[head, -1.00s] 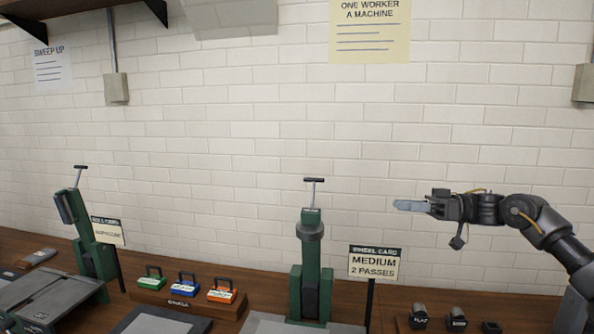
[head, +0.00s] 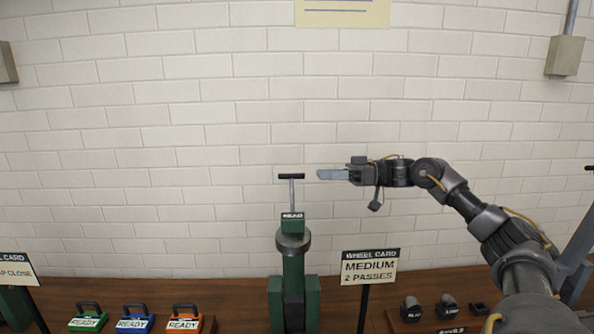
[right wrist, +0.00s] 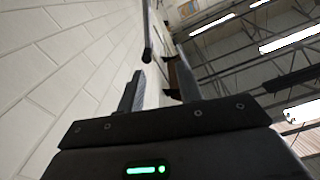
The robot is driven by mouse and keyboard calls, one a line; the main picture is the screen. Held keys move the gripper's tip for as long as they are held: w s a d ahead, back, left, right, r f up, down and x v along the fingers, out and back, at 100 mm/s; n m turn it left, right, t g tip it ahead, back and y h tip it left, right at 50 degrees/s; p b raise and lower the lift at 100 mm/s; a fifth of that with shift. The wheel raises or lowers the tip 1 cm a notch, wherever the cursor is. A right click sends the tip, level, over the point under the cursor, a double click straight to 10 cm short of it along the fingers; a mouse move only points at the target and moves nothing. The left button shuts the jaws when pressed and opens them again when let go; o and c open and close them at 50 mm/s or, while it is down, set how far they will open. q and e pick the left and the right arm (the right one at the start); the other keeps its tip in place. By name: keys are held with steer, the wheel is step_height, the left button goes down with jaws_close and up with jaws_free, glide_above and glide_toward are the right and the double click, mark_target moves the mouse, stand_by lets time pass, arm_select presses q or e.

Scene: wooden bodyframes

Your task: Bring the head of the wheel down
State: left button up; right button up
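The green wheel machine (head: 293,262) stands upright behind the bench in the head view, with a grey collar and a block labelled HEAD (head: 292,216) near its top. A thin rod rises from the block to a black T-handle (head: 291,176). My right gripper (head: 320,174) is level with the T-handle, just to its right, with a visible gap. In the right wrist view its two fingers (right wrist: 160,85) are apart with nothing between them, and the dark handle bar (right wrist: 147,40) lies just beyond the tips. My left gripper is not in view.
A wheel card (head: 369,267) reading MEDIUM, 2 PASSES stands right of the machine. Green, blue and orange READY blocks (head: 134,321) sit at left on the bench. Several dark anvils (head: 447,306) sit at right.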

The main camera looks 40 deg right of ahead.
mark_target(292, 176)
steer(key=w+a, duration=0.1)
steer(key=w+a+p, duration=0.1)
steer(key=w, duration=0.1)
steer(key=w+a, duration=0.1)
steer(key=w, duration=0.1)
steer(key=shift+w+a+f+p, duration=0.2)
steer(key=shift+a+f+p, duration=0.05)
steer(key=shift+f+p, duration=0.1)
steer(key=shift+p+x, duration=0.65)
steer(key=shift+x, duration=0.4)
steer(key=shift+s+a, duration=0.2)
steer(key=shift+a, duration=0.3)
steer(key=shift+w+a+f, duration=0.25)
steer(key=shift+w+a, duration=0.05)
steer(key=shift+w, duration=0.3)
steer(key=shift+s+d+r, duration=0.1)
steer(key=shift+s+d, duration=0.05)
steer(key=shift+s, duration=0.15)
steer(key=c, duration=0.5)
steer(key=shift+c, duration=0.9)
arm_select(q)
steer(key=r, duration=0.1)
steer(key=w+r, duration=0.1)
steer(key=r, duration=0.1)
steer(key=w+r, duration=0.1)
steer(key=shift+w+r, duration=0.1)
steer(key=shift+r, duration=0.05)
arm_select(e)
jaws_close()
